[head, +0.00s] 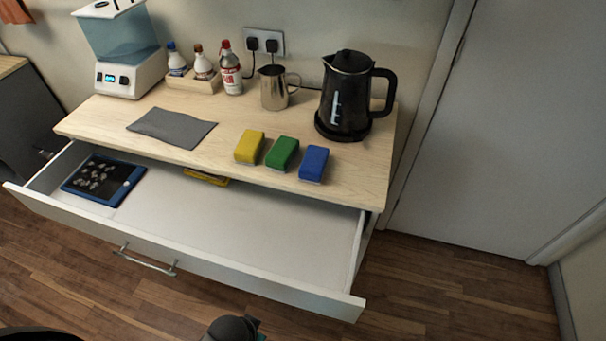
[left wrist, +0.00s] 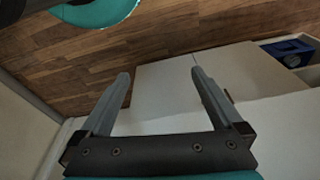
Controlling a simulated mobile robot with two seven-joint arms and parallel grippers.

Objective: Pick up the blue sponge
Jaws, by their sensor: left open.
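The blue sponge (head: 313,163) lies on the light wood top of the cabinet, near its front edge, at the right end of a row of three sponges. The green sponge (head: 282,153) is just left of it, and the yellow sponge (head: 250,146) is left of that. My left gripper (left wrist: 160,77) is open, with nothing between its fingers in the left wrist view. It points toward white surfaces, and the blue sponge cannot be made out there. My right gripper is not in view.
Below the sponges, an open white drawer (head: 235,225) juts out, holding a blue-framed tablet (head: 104,180) and a yellow item (head: 206,177). A black kettle (head: 345,98) stands behind the blue sponge. A metal jug (head: 273,88), a grey cloth (head: 171,128) and bottles (head: 230,72) are farther left.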

